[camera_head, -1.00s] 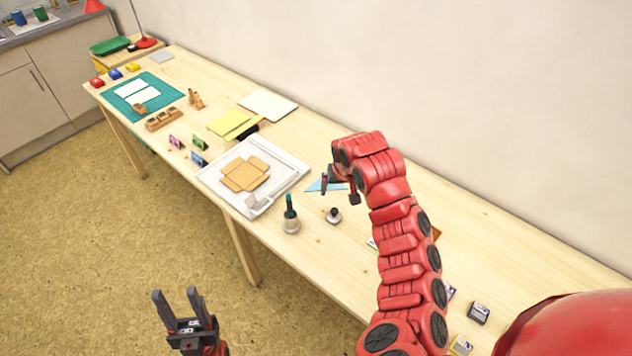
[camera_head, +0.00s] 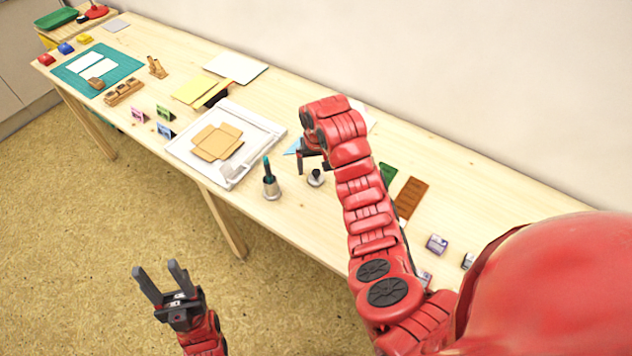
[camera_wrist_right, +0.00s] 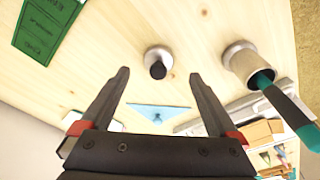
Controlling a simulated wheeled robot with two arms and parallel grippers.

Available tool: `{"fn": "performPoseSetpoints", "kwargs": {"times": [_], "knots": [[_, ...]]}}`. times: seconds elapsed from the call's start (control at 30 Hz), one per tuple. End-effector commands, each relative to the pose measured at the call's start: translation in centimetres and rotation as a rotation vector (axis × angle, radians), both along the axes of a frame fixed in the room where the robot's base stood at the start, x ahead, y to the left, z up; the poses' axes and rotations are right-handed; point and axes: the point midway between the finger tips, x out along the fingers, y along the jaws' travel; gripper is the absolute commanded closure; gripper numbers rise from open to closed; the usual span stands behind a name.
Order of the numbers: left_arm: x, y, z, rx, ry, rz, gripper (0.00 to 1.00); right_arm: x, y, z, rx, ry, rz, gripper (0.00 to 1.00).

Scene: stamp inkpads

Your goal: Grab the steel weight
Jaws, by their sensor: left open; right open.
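The steel weight (camera_head: 315,179) is a small round steel piece with a black knob, upright on the wooden table. In the right wrist view the weight (camera_wrist_right: 158,58) lies just beyond the fingertips, roughly centred between them. My right gripper (camera_head: 313,168) is open and empty, just above and behind the weight in the head view; its fingers also show in the wrist view (camera_wrist_right: 160,76). They do not appear to touch the weight. My left gripper (camera_head: 158,269) is open and empty, low in front of the table, over the floor.
A steel cup (camera_head: 271,190) with a green-handled tool stands close left of the weight. A white tray (camera_head: 183,146) with folded cardboard is further left. A blue triangle (camera_wrist_right: 155,113) lies near the gripper. A green card (camera_wrist_right: 45,30) and a brown board (camera_head: 411,198) lie to the right.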

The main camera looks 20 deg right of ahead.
Motion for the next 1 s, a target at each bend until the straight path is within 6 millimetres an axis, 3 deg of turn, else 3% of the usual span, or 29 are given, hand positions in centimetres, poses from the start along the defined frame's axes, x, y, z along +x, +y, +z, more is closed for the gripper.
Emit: {"fn": "performPoseSetpoints", "kwargs": {"times": [0.17,0.6,0.87,1.0], "knots": [[0.0,0.0,0.2,0.000,0.000,0.000,0.50,0.1,0.0,-0.8,-0.001,0.003,0.001,0.05],[0.0,0.0,1.8,0.000,0.000,0.000,0.50,1.1,-0.3,-5.3,0.000,0.003,0.001,0.05],[0.0,0.0,1.7,0.000,0.000,0.000,0.50,1.2,-0.3,-5.5,0.000,0.001,0.002,0.05],[0.0,0.0,1.7,0.000,0.000,0.000,0.50,1.2,-0.3,-5.5,0.000,0.000,0.002,0.28]]}}
